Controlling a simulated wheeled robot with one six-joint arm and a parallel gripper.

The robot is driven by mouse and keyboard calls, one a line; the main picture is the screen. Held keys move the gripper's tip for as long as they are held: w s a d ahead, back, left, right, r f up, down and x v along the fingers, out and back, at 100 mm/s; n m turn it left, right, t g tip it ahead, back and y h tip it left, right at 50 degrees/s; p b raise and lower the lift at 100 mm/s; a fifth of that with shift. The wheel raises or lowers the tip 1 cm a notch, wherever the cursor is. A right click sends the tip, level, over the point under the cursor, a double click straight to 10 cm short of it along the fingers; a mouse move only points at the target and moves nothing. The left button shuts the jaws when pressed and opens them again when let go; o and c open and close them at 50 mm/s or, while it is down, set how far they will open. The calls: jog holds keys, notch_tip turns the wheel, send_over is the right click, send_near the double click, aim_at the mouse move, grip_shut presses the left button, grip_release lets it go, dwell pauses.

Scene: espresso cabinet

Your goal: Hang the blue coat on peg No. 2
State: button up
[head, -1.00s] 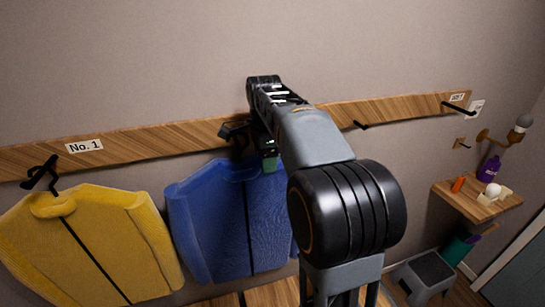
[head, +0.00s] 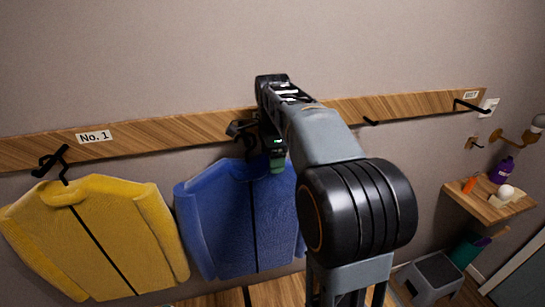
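The blue coat (head: 222,215) hangs upright against the wall below the wooden rail (head: 190,130), just right of the yellow coat. Its collar is partly covered by my gripper (head: 277,163), which is at the top of the coat in the head view. The fingers are too hidden and small to show whether they are open, shut or holding the hanger. A black peg or hook (head: 240,130) shows at the rail just left of my gripper. I cannot tell whether the coat's hanger rests on it. No label reading No. 2 is visible; my arm covers that part of the rail.
The yellow coat (head: 95,235) hangs beneath the label No. 1 (head: 94,137). A small peg (head: 371,122) and a longer peg (head: 470,106) are bare on the right. A wooden shelf (head: 480,207) with small items and a grey step stool (head: 432,275) stand at right.

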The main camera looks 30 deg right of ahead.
jog(key=shift+o, duration=1.3)
jog(key=shift+f, duration=0.1)
notch_tip(320, 180, up, 14)
jog(key=shift+p, duration=0.45)
